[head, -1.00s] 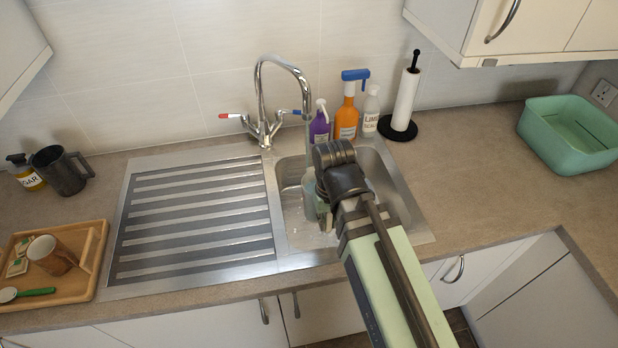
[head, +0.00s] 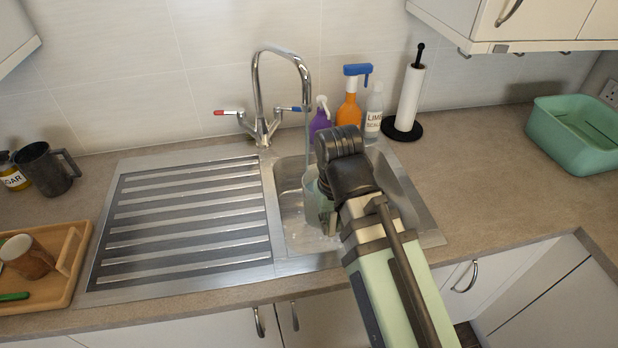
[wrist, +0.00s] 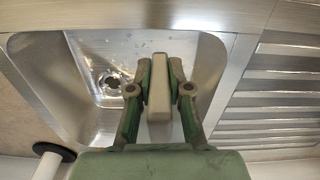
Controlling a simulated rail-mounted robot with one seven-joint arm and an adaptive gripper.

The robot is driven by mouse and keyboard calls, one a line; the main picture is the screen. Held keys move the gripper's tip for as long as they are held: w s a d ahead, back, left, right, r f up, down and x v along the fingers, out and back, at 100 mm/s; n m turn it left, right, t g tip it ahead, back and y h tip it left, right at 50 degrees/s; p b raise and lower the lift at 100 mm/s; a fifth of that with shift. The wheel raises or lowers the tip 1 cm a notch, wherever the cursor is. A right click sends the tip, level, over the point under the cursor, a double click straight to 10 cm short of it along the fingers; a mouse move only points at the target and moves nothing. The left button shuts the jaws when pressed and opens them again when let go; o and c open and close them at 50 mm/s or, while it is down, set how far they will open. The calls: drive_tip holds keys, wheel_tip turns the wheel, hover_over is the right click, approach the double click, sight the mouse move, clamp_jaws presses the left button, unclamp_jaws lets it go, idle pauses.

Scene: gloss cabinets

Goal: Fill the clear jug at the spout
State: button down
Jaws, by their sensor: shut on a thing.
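The clear jug (head: 313,203) is inside the sink basin, below the tap's spout (head: 307,92), and looks roughly upright. My dark wrist hides its right part. A thin, pale stream seems to drop from the spout to the jug's mouth. Water inside the jug is hard to make out. My gripper (wrist: 159,88) is shut on the jug's pale handle (wrist: 158,100), one green finger on each side. The jug's clear body is hard to tell from the basin in the wrist view. The tap has a red-tipped lever (head: 220,113) and a blue-tipped lever (head: 294,109).
The sink basin (head: 408,203) has a ribbed drainer (head: 185,220) on its left. Purple (head: 320,120), orange (head: 348,112) and clear (head: 374,115) bottles and a paper roll (head: 410,98) stand behind. A wooden tray (head: 70,262) and green tub (head: 570,140) flank the sink.

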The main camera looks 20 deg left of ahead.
drive_tip(key=b, duration=0.2)
drive_tip(key=shift+s+d+f+b, duration=0.1)
drive_tip(key=shift+s+d+b, duration=0.1)
drive_tip(key=shift+s+b, duration=0.15)
drive_tip(key=shift+s+d+r+p, duration=0.35)
drive_tip(key=shift+s+r+p, duration=0.15)
drive_tip(key=shift+r+p, duration=0.25)
drive_tip(key=shift+s+d+p, duration=0.2)
drive_tip(key=shift+s+p, duration=0.2)
drive_tip(key=shift+p, duration=0.05)
drive_tip(key=shift+w, duration=0.1)
